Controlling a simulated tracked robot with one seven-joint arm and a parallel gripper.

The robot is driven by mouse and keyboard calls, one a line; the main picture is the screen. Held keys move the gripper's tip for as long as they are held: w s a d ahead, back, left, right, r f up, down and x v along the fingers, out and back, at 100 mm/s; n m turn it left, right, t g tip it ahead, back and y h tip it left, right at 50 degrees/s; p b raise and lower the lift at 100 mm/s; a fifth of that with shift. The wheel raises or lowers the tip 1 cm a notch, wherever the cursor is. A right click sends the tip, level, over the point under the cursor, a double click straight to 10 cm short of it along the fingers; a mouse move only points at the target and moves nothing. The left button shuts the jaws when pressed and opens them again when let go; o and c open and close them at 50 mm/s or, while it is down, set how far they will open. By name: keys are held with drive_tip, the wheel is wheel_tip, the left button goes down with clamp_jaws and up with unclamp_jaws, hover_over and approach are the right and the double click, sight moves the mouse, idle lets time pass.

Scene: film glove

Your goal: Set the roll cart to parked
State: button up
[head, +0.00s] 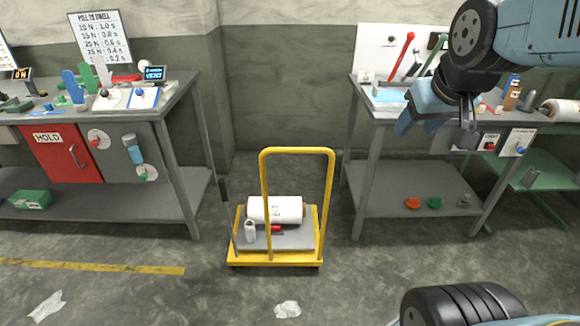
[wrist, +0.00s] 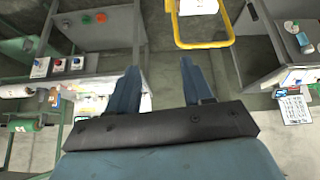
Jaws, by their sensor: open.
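The roll cart (head: 297,152) stands on the floor in the gap between two benches, with a tall yellow handle frame and a grey deck. A white roll (head: 275,209) lies on its deck, with a small white cylinder (head: 250,231) and a red item (head: 276,228) in front. A thin rod with a black grip (head: 222,190) leans up at the cart's left side. My gripper (head: 418,122) is open and empty at the right bench, up and right of the cart. In the wrist view my gripper (wrist: 160,78) shows two spread fingers, with the cart's yellow frame (wrist: 205,45) beyond.
The right bench (head: 352,88) holds a red lever (head: 401,55) and small items close to my gripper. The left bench (head: 180,88) has a red HOLD door (head: 62,155). The floor before the cart is clear except for crumpled scraps (head: 287,309).

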drive_tip(key=w+a+f+n+t, duration=0.2)
drive_tip(key=w+f+n, duration=0.15)
drive_tip(key=w, duration=0.55)
drive_tip(key=w+a+f+n+t+y, duration=0.1)
drive_tip(key=w+a+f+n+t, duration=0.3)
drive_tip(key=w, duration=0.6)
drive_tip(key=w+a+f+n, duration=0.1)
drive_tip(key=w+f+n, duration=0.1)
drive_tip(key=w+f, duration=0.55)
drive_tip(key=w+a+f+n+t+y, duration=0.35)
drive_tip(key=w+a+f+n, duration=0.2)
drive_tip(key=f, duration=0.35)
drive_tip(key=s+a+f+n+t+y, duration=0.25)
drive_tip(key=s+f+n, duration=0.35)
drive_tip(key=f, duration=0.4)
drive_tip(key=w+a+r, duration=0.1)
drive_tip(key=w+a, duration=0.2)
drive_tip(key=w, duration=0.4)
drive_tip(key=w+a+r+n, duration=0.1)
drive_tip(key=w+a+r, duration=0.1)
drive_tip(key=w, duration=0.4)
drive_tip(key=shift+w+a+y, duration=0.3)
drive_tip(key=shift+w+a, duration=0.05)
drive_tip(key=shift+a, duration=0.25)
drive_tip(key=shift+c, duration=0.2)
clamp_jaws()
